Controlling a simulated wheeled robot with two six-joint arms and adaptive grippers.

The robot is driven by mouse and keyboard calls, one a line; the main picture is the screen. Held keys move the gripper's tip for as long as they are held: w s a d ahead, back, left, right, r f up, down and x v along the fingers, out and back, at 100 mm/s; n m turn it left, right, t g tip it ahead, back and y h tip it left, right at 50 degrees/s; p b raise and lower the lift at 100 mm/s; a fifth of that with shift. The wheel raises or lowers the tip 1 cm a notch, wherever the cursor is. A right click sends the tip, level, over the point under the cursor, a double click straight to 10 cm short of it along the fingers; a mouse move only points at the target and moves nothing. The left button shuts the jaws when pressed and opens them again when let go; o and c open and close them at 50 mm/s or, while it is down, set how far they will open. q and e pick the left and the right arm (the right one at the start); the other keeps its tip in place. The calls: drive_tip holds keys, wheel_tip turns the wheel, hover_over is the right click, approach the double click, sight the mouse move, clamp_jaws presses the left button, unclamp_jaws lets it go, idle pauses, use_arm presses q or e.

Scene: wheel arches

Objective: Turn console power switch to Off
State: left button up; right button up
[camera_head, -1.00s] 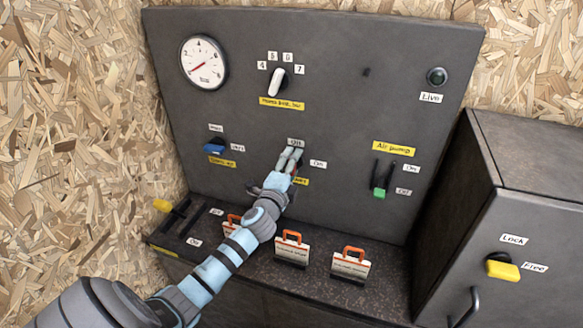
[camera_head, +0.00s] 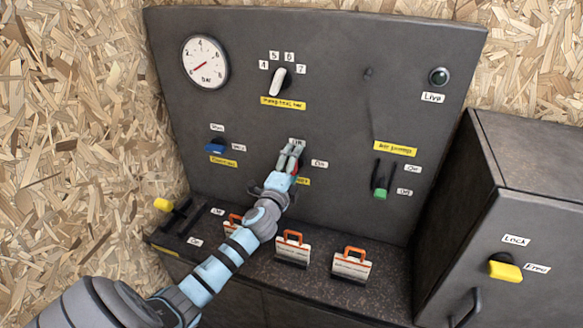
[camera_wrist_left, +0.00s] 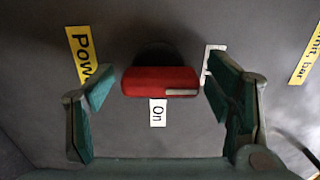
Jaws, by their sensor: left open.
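The red power switch handle (camera_wrist_left: 160,82) is in the middle of the left wrist view, on a dark round base. Its white mark is at the end facing the white label on the right, whose text is partly hidden. The On label (camera_wrist_left: 157,112) is beside its long side, and the yellow Power label (camera_wrist_left: 88,55) is partly covered. My left gripper (camera_wrist_left: 160,100) is open, one finger beyond each end of the handle, with visible gaps. In the head view my left gripper (camera_head: 289,157) is at the panel and mostly hides the switch (camera_head: 295,170).
A white selector knob (camera_head: 279,82) and a gauge (camera_head: 205,62) are above. A blue switch (camera_head: 215,147) is left, a green-tipped air switch (camera_head: 380,190) right. Orange-handled tags (camera_head: 292,248) stand on the ledge below. A cabinet (camera_head: 500,215) stands at right.

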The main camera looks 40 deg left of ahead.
use_arm(q)
drive_tip(key=v, duration=1.2)
drive_tip(key=shift+w, duration=0.1)
